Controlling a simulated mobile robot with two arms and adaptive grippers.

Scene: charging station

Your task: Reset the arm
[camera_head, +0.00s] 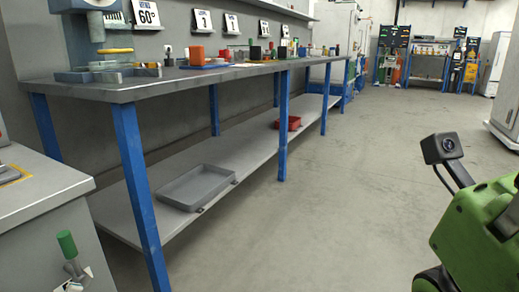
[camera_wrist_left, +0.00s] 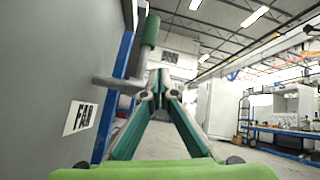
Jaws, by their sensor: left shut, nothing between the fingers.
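My left gripper (camera_wrist_left: 160,88) shows in the left wrist view. Its two grey-and-teal fingers slope inward and meet at the tips, shut with nothing between them. A green-handled lever (camera_wrist_left: 150,30) rises just ahead of and slightly left of the fingertips. Its grey rod runs to the wall on the left. I cannot tell whether the fingers touch it. In the head view the lever's green handle (camera_head: 66,243) stands upright at the bottom left. My left fingers cannot be made out there. My green right wrist with its camera (camera_head: 441,148) is at the right edge; its fingers are out of frame.
A grey wall with a FAN label (camera_wrist_left: 81,117) is close on the left. In the head view, a long blue-legged workbench (camera_head: 180,84) holds trays and tools, with a grey tray (camera_head: 195,188) on its lower shelf. The floor (camera_head: 330,220) right of it is clear.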

